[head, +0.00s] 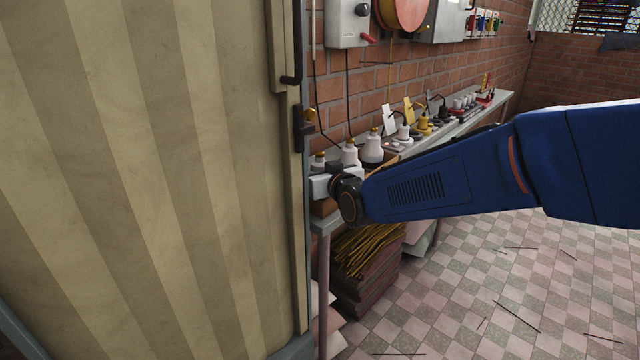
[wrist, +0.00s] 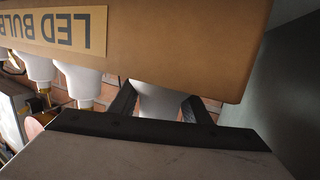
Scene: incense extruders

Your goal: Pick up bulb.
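White bulbs with brass caps stand in a row in a cardboard box (head: 322,208) on the bench in the head view: a left one (head: 319,161), a middle one (head: 349,155) and a right one (head: 373,150). In the wrist view, upside down, the box (wrist: 200,40) reads "LED BULB". There my gripper (wrist: 160,98) has its two black fingers apart, one on each side of a white bulb (wrist: 160,101), the one nearest the dark panel. The fingertips are partly hidden by the box, and I cannot tell whether they touch the bulb.
A striped panel (head: 150,180) stands close on the left of my gripper. A brick wall (head: 440,70) runs behind the bench. More bulbs and sockets (head: 425,122) stand farther along it. The tiled floor (head: 500,290) has scattered sticks.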

